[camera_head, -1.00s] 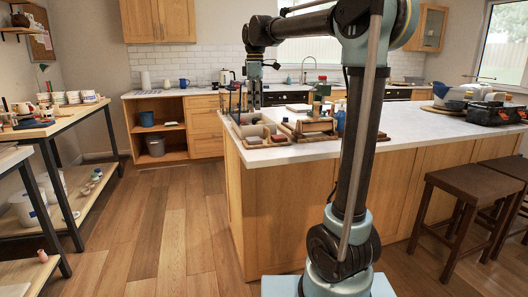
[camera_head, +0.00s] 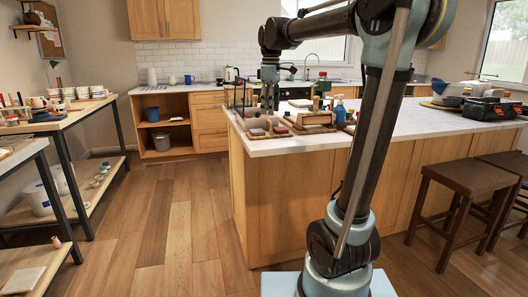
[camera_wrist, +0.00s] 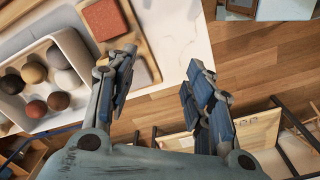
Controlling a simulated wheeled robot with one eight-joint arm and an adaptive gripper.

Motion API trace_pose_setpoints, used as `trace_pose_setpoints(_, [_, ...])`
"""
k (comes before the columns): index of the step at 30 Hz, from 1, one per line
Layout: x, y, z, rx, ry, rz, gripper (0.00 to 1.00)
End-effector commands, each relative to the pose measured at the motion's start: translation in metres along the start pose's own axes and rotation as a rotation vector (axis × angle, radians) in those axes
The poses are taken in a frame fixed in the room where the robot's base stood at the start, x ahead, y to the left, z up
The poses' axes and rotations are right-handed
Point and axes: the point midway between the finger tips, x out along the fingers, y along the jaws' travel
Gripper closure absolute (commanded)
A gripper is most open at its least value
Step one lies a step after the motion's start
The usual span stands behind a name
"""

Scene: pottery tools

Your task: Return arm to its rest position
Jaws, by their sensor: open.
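My gripper (camera_head: 269,94) hangs from my arm above the near left corner of the white-topped island (camera_head: 400,122). In the wrist view my gripper (camera_wrist: 158,85) is open, with its blue-padded fingers wide apart and nothing between them. Below the left finger are a white tray of clay balls (camera_wrist: 45,80) and a reddish block (camera_wrist: 103,18) on a wooden board.
Tools and wooden boards (camera_head: 300,124) crowd the island's left end. A work table (camera_head: 60,122) with cups stands at the left. Dark stools (camera_head: 475,180) stand by the island at the right. The wooden floor (camera_head: 170,230) between table and island is clear.

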Motion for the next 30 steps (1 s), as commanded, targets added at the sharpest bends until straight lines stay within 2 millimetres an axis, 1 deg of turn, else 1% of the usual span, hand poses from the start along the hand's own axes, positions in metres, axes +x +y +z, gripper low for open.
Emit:
trace_pose_setpoints(1, [0.004,-0.005,0.01,0.027,0.002,0.003,0.52])
trace_pose_setpoints(5, [0.018,-0.019,0.036,0.121,0.009,0.013,0.52])
trace_pose_setpoints(9, [0.042,-0.042,0.073,0.26,0.022,0.029,0.52])
trace_pose_setpoints(14, [0.074,-0.071,0.112,0.422,0.038,0.045,0.52])
trace_pose_setpoints(18, [0.105,-0.097,0.144,0.564,0.052,0.059,0.52])
trace_pose_setpoints(23, [0.146,-0.128,0.177,0.727,0.071,0.075,0.52])
trace_pose_setpoints(29, [0.202,-0.167,0.213,0.931,0.097,0.094,0.52])
trace_pose_setpoints(30, [0.214,-0.174,0.219,0.971,0.102,0.097,0.52])
